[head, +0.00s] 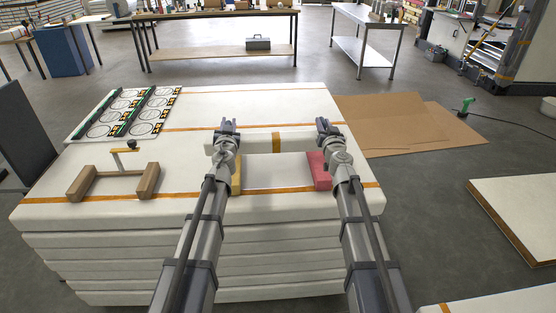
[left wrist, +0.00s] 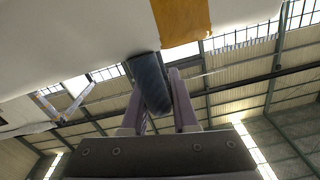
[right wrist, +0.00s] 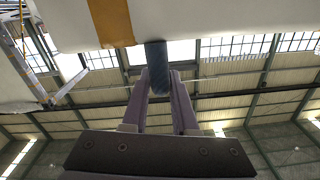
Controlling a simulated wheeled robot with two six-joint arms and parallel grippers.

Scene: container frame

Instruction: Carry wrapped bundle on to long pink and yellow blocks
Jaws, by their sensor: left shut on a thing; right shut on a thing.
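The wrapped bundle (head: 258,146) is a long white bar with an orange band at its middle. It spans between my two grippers above the white stack, beyond the blocks. The yellow block (head: 236,178) lies near my left arm and is partly hidden by it. The pink block (head: 318,171) lies near my right arm. My left gripper (head: 228,127) is shut on a dark round grip at the bundle, seen in the left wrist view (left wrist: 150,88). My right gripper (head: 325,127) is shut on a similar grip, seen in the right wrist view (right wrist: 158,82). Whether the bundle touches the stack is unclear.
The white stack's top (head: 200,110) has orange bands. A panel with ring-shaped parts (head: 125,112) lies at its back left. Wooden blocks with a T-shaped tool (head: 125,165) sit at the left. Brown cardboard (head: 400,125) lies on the floor at right.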

